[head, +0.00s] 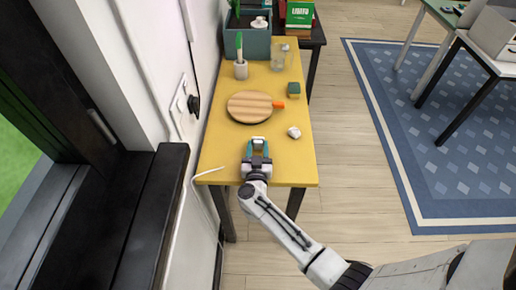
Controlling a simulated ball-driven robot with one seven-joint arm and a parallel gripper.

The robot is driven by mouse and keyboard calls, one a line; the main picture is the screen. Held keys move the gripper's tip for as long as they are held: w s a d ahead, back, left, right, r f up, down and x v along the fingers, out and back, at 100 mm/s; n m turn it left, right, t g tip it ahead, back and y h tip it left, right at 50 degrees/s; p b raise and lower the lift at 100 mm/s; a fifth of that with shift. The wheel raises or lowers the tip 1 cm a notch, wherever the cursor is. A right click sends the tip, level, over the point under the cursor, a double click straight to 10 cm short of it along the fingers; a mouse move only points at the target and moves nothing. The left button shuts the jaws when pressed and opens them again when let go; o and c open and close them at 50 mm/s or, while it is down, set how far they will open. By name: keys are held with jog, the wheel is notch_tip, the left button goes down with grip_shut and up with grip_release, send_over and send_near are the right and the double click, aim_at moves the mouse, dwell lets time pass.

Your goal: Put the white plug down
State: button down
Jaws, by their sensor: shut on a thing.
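My gripper (258,149) is over the near part of the yellow table (215,148), with its teal fingers pointing away from me. It is shut on a small white thing at its fingertips, which looks like the white plug (259,140). The fingers hide part of it. I cannot tell whether it touches the tabletop. A white cord (204,173) lies over the table's near left corner and hangs down beside the wall; its link to the plug is not clear.
A round wooden board (250,106) with an orange-tipped thing (278,104) lies beyond my gripper. A small white lump (294,132) is to the right. A wall socket (180,107) holds a black plug (194,104).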

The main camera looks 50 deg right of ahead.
jog(key=c, duration=0.5)
grip_release()
jog(key=shift+s+a+f, duration=0.1)
jog(key=shift+s+f, duration=0.1)
jog(key=shift+f, duration=0.6)
jog(key=shift+c, duration=0.2)
jog(key=shift+r, duration=0.35)
jog(key=r+v, duration=0.1)
jog(key=v, duration=1)
jog(key=shift+a, duration=0.3)
jog(key=shift+s+r, duration=0.1)
